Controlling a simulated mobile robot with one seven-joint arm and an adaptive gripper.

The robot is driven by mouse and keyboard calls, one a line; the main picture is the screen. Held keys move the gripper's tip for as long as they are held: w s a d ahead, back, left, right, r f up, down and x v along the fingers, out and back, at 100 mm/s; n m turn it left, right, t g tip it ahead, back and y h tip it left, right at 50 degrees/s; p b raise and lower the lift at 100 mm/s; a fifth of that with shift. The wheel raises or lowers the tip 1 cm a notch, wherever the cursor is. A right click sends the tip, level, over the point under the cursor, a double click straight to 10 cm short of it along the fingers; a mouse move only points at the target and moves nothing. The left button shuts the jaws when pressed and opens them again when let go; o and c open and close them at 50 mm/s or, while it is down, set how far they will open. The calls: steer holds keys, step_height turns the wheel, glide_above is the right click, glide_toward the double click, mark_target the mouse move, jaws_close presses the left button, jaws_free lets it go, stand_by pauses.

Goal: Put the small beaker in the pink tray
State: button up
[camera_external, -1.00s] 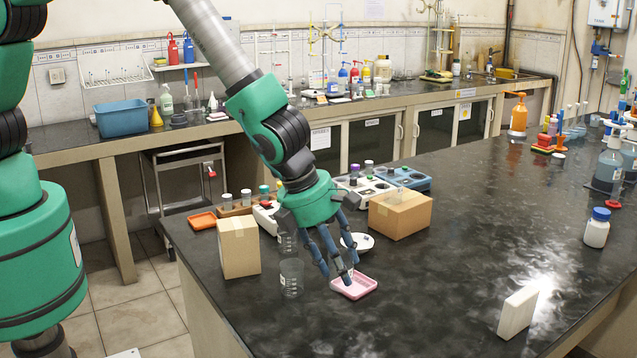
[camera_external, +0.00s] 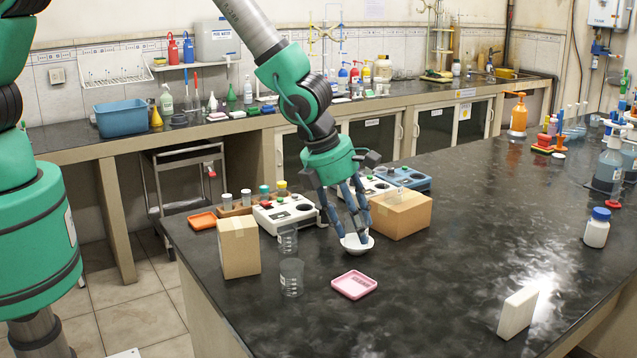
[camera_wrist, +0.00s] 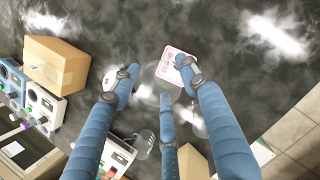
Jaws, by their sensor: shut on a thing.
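My gripper (camera_external: 352,236) points down over the bench, its blue fingers closed around a clear, faint thing, seemingly the small beaker (camera_wrist: 165,78), between the fingertips in the wrist view. Its outline is hard to make out, and I cannot see it in the external view. The pink tray (camera_external: 354,285) lies flat on the dark bench, in front of my fingertips; it also shows in the wrist view (camera_wrist: 171,54), partly behind a finger. In the external view it looks empty. A white dish (camera_external: 358,246) sits behind my fingertips.
Two clear beakers, a front one (camera_external: 291,278) and a back one (camera_external: 287,240), stand left of my gripper. Cardboard boxes stand at left (camera_external: 239,247) and right (camera_external: 402,216). Bench instruments (camera_external: 284,212) are behind. A white block (camera_external: 517,313) stands at front right.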

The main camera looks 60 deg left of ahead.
steer(key=shift+f+b, duration=0.5)
steer(key=shift+f, duration=2.6)
steer(key=shift+f+b, duration=0.4)
steer(key=shift+f, duration=1.5)
steer(key=o, duration=1.2)
steer(key=shift+f, duration=0.1)
steer(key=shift+c, duration=0.2)
